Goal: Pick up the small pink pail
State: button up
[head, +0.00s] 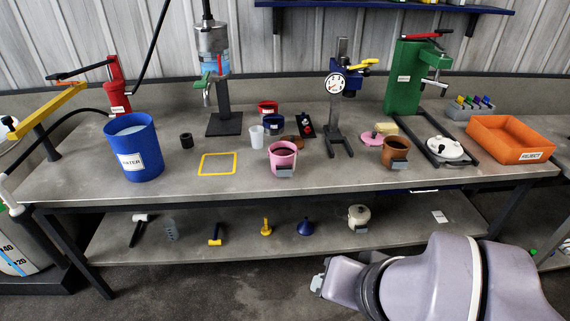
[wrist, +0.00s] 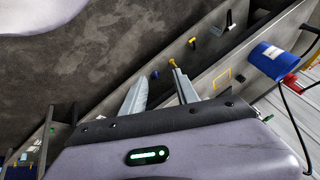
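The small pink pail (head: 273,160) stands upright on the grey workbench (head: 340,184), near the middle of its front edge. It has dark contents or a dark inside and a grey tab on its front. I cannot make it out in the wrist view. My gripper (head: 320,284) is low at the front of the head view, below and to the right of the pail and well apart from it. In the wrist view, my gripper (wrist: 160,84) has its two fingers spread, with nothing between them.
A brown pail (head: 396,150) and a dial gauge stand (head: 337,115) are right of the pink pail. A white cup (head: 257,136) and yellow square frame (head: 218,164) lie left, with a blue water bucket (head: 134,150) farther left. A lower shelf (head: 280,246) holds several small items.

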aim_at(283, 161)
jog(key=i+j+u, duration=0.1)
jog(key=i+u, duration=0.15)
jog(key=i, duration=0.3)
jog(key=i+u, duration=0.3)
jog(key=i, duration=0.3)
